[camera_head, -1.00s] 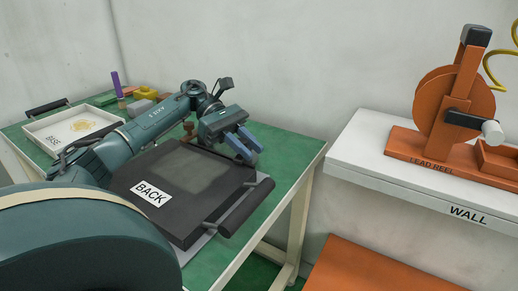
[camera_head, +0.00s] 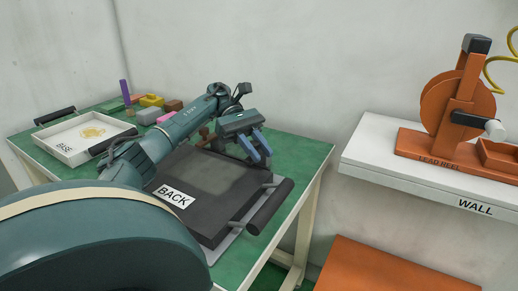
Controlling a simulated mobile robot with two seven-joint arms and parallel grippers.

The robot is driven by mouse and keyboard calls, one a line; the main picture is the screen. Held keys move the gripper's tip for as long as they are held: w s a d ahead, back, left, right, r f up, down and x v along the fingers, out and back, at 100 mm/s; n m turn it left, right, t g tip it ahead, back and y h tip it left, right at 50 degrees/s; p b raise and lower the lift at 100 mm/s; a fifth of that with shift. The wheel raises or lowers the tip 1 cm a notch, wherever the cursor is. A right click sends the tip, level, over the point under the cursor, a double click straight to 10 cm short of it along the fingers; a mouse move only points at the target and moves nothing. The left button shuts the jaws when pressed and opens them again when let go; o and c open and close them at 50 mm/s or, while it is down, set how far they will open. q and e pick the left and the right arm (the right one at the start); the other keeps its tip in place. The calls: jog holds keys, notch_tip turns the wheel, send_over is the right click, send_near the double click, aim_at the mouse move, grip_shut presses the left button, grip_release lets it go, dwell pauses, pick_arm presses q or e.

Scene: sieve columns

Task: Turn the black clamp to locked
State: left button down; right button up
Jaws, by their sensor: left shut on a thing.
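My left gripper (camera_head: 256,147) is over the far right part of the black frame marked BACK (camera_head: 208,208), on the green table. Its blue fingers point down and to the right. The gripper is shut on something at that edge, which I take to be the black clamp. The clamp itself is not clearly seen, as the fingers and gripper body cover that spot, so its angle cannot be told. A brown knob-like piece (camera_head: 204,133) stands just left of the gripper. My right gripper is not in view.
A black bar handle (camera_head: 271,206) sticks out at the frame's near right. A white tray marked BASE (camera_head: 67,155) and several coloured blocks (camera_head: 152,100) are at the table's left. A white shelf marked WALL (camera_head: 400,185) holds the orange lead reel (camera_head: 455,100) at right.

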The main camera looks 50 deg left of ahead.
pick_arm(q)
jog(key=c, duration=1.2)
grip_release()
jog(key=shift+c, duration=0.2)
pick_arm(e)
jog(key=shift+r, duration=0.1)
pick_arm(q)
jog(key=shift+r, duration=0.35)
notch_tip(320, 180, up, 9)
jog(key=p, duration=0.4)
jog(key=shift+r, duration=0.15)
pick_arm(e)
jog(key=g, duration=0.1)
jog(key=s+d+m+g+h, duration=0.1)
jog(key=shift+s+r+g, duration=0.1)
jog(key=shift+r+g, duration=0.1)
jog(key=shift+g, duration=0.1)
